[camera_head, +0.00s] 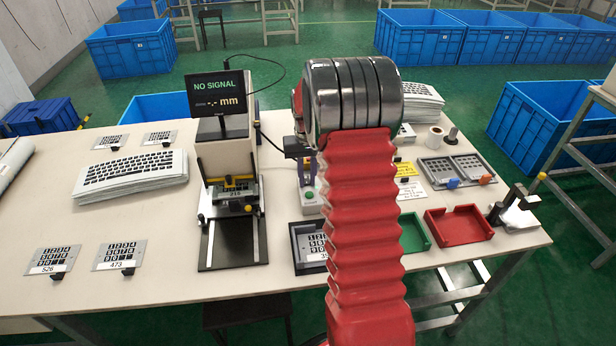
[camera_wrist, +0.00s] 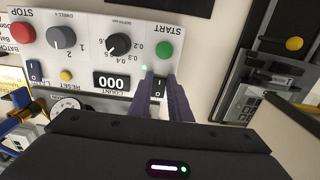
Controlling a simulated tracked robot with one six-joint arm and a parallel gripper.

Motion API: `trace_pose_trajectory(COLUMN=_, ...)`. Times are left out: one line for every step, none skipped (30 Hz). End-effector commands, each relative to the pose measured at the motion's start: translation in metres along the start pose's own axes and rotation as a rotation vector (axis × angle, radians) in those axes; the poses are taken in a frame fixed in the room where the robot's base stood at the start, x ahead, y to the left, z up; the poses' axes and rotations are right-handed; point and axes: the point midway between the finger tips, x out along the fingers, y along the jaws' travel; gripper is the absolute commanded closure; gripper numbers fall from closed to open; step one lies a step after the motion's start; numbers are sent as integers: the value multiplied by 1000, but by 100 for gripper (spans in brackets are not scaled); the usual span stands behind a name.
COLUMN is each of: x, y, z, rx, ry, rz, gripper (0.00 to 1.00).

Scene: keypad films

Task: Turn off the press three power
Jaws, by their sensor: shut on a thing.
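In the wrist view the press control panel (camera_wrist: 105,45) shows upside down. My gripper (camera_wrist: 161,77) has its two purple fingers shut around a black rocker switch (camera_wrist: 158,86) at the panel's edge, below the green START button (camera_wrist: 164,50). A small green lamp (camera_wrist: 146,69) glows beside the fingertips. The switch's label is hidden and its position is hard to tell. In the head view my gripper (camera_head: 307,168) is down at a grey control box (camera_head: 309,202), mostly hidden by my arm. No press number is readable.
The panel also has a red STOP button (camera_wrist: 26,33), two black-marked knobs, a 000 display (camera_wrist: 111,82) and another rocker switch (camera_wrist: 34,73). In the head view, a stand with a NO SIGNAL screen (camera_head: 216,92) is left of my gripper; a red tray (camera_head: 459,224) is right.

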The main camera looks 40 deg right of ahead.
Motion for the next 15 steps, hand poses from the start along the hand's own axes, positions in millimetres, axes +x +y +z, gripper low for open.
trace_pose_trajectory(x=0, y=1, z=0, rx=0, ry=0, rz=1, gripper=100)
trace_pose_trajectory(x=0, y=1, z=0, rx=0, ry=0, rz=1, gripper=100)
trace_pose_trajectory(x=0, y=1, z=0, rx=0, ry=-1, rz=1, gripper=100)
trace_pose_trajectory(x=0, y=1, z=0, rx=0, ry=-2, rz=1, gripper=100)
trace_pose_trajectory(x=0, y=1, z=0, rx=0, ry=-5, rz=1, gripper=100)
trace_pose_trajectory(x=0, y=1, z=-1, rx=0, ry=-10, rz=1, gripper=100)
trace_pose_trajectory(x=0, y=1, z=-1, rx=0, ry=-16, rz=2, gripper=100)
trace_pose_trajectory(x=0, y=1, z=-2, rx=0, ry=-22, rz=2, gripper=100)
trace_pose_trajectory(x=0, y=1, z=-2, rx=0, ry=-32, rz=2, gripper=100)
trace_pose_trajectory(x=0, y=1, z=-2, rx=0, ry=-42, rz=2, gripper=100)
trace_pose_trajectory(x=0, y=1, z=-4, rx=0, ry=-51, rz=2, gripper=100)
trace_pose_trajectory(x=0, y=1, z=-4, rx=0, ry=-68, rz=2, gripper=100)
trace_pose_trajectory(x=0, y=1, z=-4, rx=0, ry=-79, rz=2, gripper=100)
trace_pose_trajectory(x=0, y=1, z=-5, rx=0, ry=-91, rz=2, gripper=100)
trace_pose_trajectory(x=0, y=2, z=-5, rx=0, ry=-107, rz=2, gripper=100)
